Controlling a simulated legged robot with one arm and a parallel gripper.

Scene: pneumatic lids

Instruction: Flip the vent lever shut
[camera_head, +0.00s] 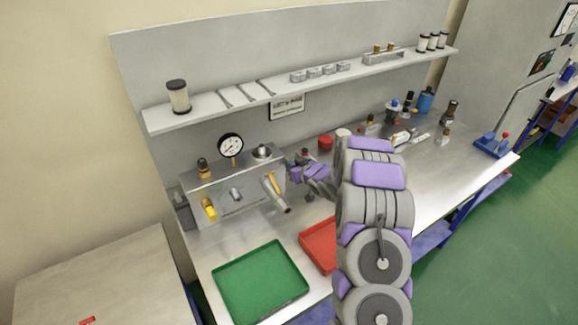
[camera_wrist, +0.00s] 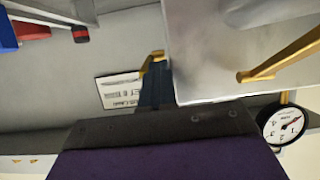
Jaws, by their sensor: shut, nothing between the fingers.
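A grey metal box (camera_head: 232,192) stands on the bench with a round gauge (camera_head: 230,147) on top. A yellow-handled lever (camera_head: 270,184) slants down across the right of its front, and a short yellow handle (camera_head: 209,208) is at its left. No label tells which is the vent lever. My gripper (camera_wrist: 154,88) is shut and empty beside the box's edge in the wrist view. A small yellow piece (camera_wrist: 150,64) shows by its fingertips; I cannot tell whether they touch. A yellow bar (camera_wrist: 285,58) crosses the box face there, apart from the fingers.
A green tray (camera_head: 226,268) and a red tray (camera_head: 315,235) lie at the bench front. A shelf (camera_head: 240,102) with filters and small parts runs above. A wall sign (camera_head: 287,106) hangs behind. Bottles (camera_head: 425,101) and tools stand at the right. My arm hides part of the bench.

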